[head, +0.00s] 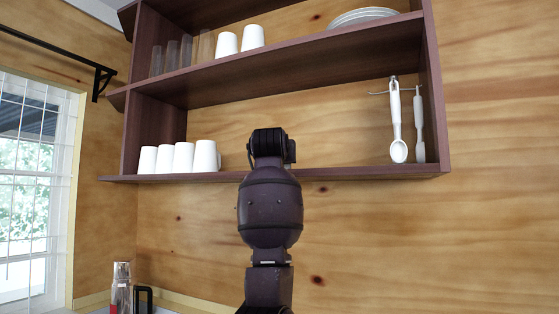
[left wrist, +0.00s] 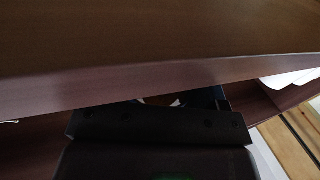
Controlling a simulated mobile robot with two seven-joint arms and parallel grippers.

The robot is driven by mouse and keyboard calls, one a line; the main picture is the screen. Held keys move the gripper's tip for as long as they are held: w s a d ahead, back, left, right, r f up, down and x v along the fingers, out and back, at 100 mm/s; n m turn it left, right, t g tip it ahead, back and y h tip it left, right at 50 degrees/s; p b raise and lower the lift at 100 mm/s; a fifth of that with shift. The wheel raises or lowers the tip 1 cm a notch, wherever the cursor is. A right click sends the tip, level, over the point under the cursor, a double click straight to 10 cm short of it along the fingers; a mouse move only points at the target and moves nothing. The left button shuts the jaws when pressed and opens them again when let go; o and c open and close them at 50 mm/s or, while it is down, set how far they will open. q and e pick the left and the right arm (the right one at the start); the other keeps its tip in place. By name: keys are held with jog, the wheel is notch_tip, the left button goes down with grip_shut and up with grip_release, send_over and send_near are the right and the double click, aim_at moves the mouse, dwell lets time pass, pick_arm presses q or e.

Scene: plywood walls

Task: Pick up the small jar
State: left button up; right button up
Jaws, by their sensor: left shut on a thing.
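My left gripper (left wrist: 160,125) is at the lower shelf, with its arm rising from the bottom middle of the head view (head: 268,145). Its fingers are hidden behind the wrist there. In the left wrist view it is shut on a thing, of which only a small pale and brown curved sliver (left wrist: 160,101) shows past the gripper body. This appears to be the small jar, but most of it is hidden. No jar shows in the head view. My right gripper is in neither view.
The dark wooden shelf unit (head: 300,176) has a board close above the gripper (left wrist: 150,85). White cups (head: 180,158) stand left on the lower shelf. White utensils (head: 397,125) hang at its right. Cups, glasses and plates (head: 362,16) are above. A bottle (head: 121,290) stands low left.

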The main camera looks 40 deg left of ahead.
pick_arm(q)
notch_tip(320, 180, up, 20)
dwell(0.7)
